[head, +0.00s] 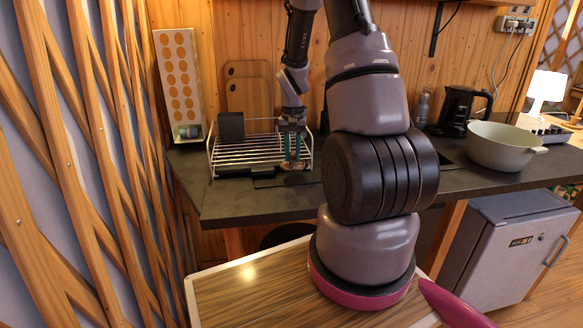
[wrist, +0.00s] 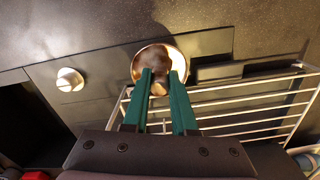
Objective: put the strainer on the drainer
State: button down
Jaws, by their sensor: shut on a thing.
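The strainer (wrist: 177,57) is a small round metal bowl with a bright rim, seen in the wrist view at the fingertips. In the head view it is a small brownish shape (head: 296,166) at the front right of the drainer. The wire drainer (head: 238,158) stands on the dark counter; its bars also show in the wrist view (wrist: 245,104). My gripper (head: 292,156), with green fingers, points down and is shut on the strainer at the drainer's front edge. Its fingertips show in the wrist view (wrist: 160,80). Whether the strainer touches the bars I cannot tell.
A dark upright block (head: 231,127) stands at the drainer's back left. A cutting board (head: 249,92) leans on the wall behind. A large pot (head: 500,147) and a kettle (head: 458,110) stand at the right. The counter's front left is clear.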

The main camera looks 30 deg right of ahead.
jog(key=shift+f, duration=2.2)
jog(key=shift+s+f, duration=0.1)
jog(key=shift+f, duration=0.05)
jog(key=c, duration=0.7)
grip_release()
notch_tip(320, 180, up, 12)
jog(key=shift+f, duration=0.1)
notch_tip(320, 180, up, 9)
jog(key=t, duration=0.2)
send_over(293, 164)
jog(key=s+a, duration=0.2)
jog(key=a, duration=0.1)
jog(key=s+a+r+t, duration=0.1)
jog(key=s+a+r, duration=0.2)
jog(key=s+r, duration=0.2)
jog(key=s+a+r+n+t+y, duration=0.1)
jog(key=s+a+r+t, duration=0.1)
jog(key=s+r, duration=0.4)
jog(key=s+a+r+n+t+y, duration=0.1)
jog(key=s+a+r+t, duration=0.1)
jog(key=s+a+r, duration=0.2)
jog(key=shift+s+a+r, duration=0.2)
jog(key=shift+s+r, duration=0.15)
jog(key=shift+s, duration=0.4)
jog(key=shift+s+a+r, duration=0.15)
jog(key=shift+s+r, duration=0.2)
jog(key=shift+s, duration=0.4)
